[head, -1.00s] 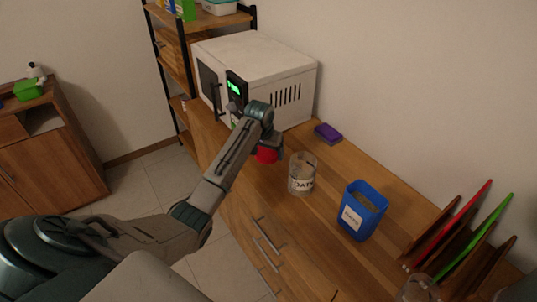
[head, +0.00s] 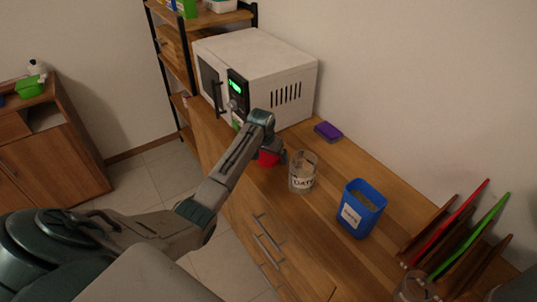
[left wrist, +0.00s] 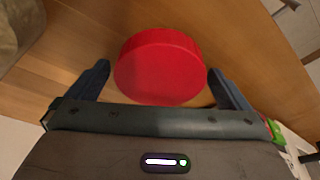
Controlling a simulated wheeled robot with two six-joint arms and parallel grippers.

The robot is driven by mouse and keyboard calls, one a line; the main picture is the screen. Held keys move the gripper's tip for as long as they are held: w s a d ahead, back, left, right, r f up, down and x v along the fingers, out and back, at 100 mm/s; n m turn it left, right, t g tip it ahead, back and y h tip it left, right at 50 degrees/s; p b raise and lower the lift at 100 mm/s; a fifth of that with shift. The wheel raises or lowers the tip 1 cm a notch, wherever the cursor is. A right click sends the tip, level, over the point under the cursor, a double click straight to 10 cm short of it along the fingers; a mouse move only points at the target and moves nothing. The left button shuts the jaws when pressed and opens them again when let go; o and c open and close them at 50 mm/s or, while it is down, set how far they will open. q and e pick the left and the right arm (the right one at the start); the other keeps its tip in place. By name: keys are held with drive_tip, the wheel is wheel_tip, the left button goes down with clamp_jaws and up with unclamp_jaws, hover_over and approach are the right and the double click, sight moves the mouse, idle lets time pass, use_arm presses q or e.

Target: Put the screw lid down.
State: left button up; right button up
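The red screw lid (head: 268,159) hangs in my left gripper (left wrist: 160,72) at the left front part of the wooden counter, left of the clear labelled jar (head: 303,173). In the left wrist view the round red lid (left wrist: 160,68) fills the room between the two dark fingertips, one at each side of its rim. The left gripper is shut on it. The lid is close to the counter top; whether it touches the wood is hidden. The jar stands upright with an open top. My right gripper is not in view.
A white microwave (head: 254,75) stands behind the arm. A purple sponge-like block (head: 327,131) lies by the wall. A blue labelled container (head: 361,209) stands right of the jar, before a rack of boards (head: 460,233). Drawer handles (head: 267,239) lie below the counter's front edge.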

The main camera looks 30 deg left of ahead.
sight(265, 160)
use_arm(q)
drive_tip(key=b+v, duration=0.2)
drive_tip(key=v, duration=1)
drive_tip(key=shift+r, duration=0.2)
